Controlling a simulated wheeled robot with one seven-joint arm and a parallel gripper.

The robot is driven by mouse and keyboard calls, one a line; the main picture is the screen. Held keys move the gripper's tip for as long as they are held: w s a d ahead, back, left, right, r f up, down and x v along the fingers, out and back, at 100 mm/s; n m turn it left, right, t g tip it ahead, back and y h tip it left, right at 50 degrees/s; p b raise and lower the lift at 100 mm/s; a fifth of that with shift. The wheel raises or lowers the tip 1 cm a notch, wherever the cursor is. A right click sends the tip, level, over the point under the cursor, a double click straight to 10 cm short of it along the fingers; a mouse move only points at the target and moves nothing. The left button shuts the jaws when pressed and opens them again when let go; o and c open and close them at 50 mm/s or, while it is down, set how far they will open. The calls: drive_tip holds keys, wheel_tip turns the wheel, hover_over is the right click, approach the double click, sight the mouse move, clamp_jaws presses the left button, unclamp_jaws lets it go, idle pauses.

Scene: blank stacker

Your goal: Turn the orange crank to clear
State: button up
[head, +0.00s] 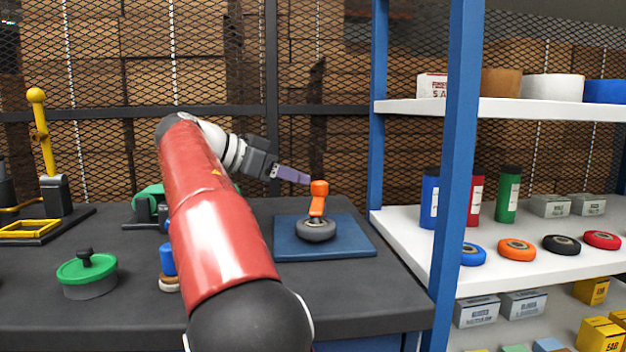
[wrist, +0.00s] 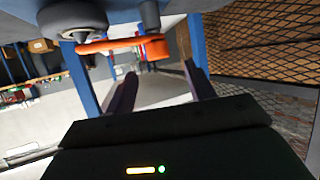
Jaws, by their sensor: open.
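The orange crank (head: 318,195) stands on a grey round hub (head: 316,230) on a blue base plate (head: 350,246). Its upright handle is at the top of the orange arm. In the wrist view the orange crank (wrist: 125,45) lies across the picture ahead of the fingers, with the grey hub (wrist: 72,20) at upper left. My gripper (head: 305,178) is just left of the crank's handle, at about its height. In the wrist view my gripper (wrist: 157,85) is open, with nothing between its fingers. Whether a finger touches the handle cannot be told.
A blue shelf post (head: 455,180) and white shelves with bottles and rings stand at right. A green-topped round piece (head: 87,270) and a yellow lever (head: 42,130) are at left on the dark table (head: 350,300). A mesh wall is behind.

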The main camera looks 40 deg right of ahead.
sight(316, 182)
drive_tip(key=x, duration=0.7)
drive_tip(key=shift+s+d+f, duration=0.1)
drive_tip(key=shift+s+d, duration=0.05)
drive_tip(key=shift+d, duration=0.05)
clamp_jaws()
